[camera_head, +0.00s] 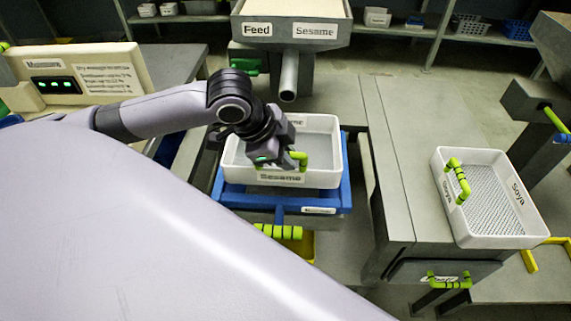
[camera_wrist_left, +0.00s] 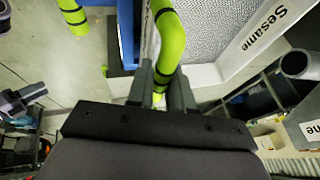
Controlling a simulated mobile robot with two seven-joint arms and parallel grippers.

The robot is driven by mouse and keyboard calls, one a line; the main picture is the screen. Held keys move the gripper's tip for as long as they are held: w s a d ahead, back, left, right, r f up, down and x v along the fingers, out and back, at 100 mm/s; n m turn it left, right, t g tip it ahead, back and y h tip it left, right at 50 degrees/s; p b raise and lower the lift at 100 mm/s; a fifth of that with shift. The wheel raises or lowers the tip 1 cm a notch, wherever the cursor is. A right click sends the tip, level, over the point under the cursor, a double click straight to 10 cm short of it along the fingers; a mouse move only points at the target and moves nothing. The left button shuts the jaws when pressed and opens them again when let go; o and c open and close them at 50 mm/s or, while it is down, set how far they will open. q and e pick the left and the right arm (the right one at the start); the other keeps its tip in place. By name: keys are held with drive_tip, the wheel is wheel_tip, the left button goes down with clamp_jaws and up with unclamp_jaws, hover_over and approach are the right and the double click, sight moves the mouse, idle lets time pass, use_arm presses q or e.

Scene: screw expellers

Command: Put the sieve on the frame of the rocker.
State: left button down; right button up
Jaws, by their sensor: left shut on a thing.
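A white sieve (camera_head: 325,176) labelled Sesame, with a mesh floor, is over the blue rocker frame (camera_head: 335,200) in the head view. It looks level and roughly lined up with the frame. Whether it rests on the frame or hangs just above it, I cannot tell. My left gripper (camera_head: 283,158) is shut on the sieve's green handle (camera_head: 301,163) at its near side. The left wrist view shows the green handle (camera_wrist_left: 171,45) between the fingers (camera_wrist_left: 158,95), with the mesh beside it. My right gripper is not in view.
A second white sieve (camera_head: 490,190) labelled Soya lies on the grey table (camera_head: 410,160) at right. The feed hopper (camera_head: 290,32) and its spout (camera_head: 289,75) stand behind the rocker. A moisture display (camera_head: 70,77) is at left. Green-handled yellow parts (camera_head: 290,232) sit below the frame.

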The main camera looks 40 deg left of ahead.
use_arm(q)
wheel_tip(320, 180, down, 4)
drive_tip(key=shift+r+b, duration=0.2)
drive_tip(key=shift+b, duration=0.15)
drive_tip(key=c, duration=1)
unclamp_jaws()
drive_tip(key=shift+r, duration=0.15)
drive_tip(key=shift+s+a+r, duration=0.15)
drive_tip(key=shift+r, duration=0.2)
drive_tip(key=p+v, duration=0.2)
drive_tip(key=v, duration=0.9)
drive_tip(key=shift+s, duration=0.1)
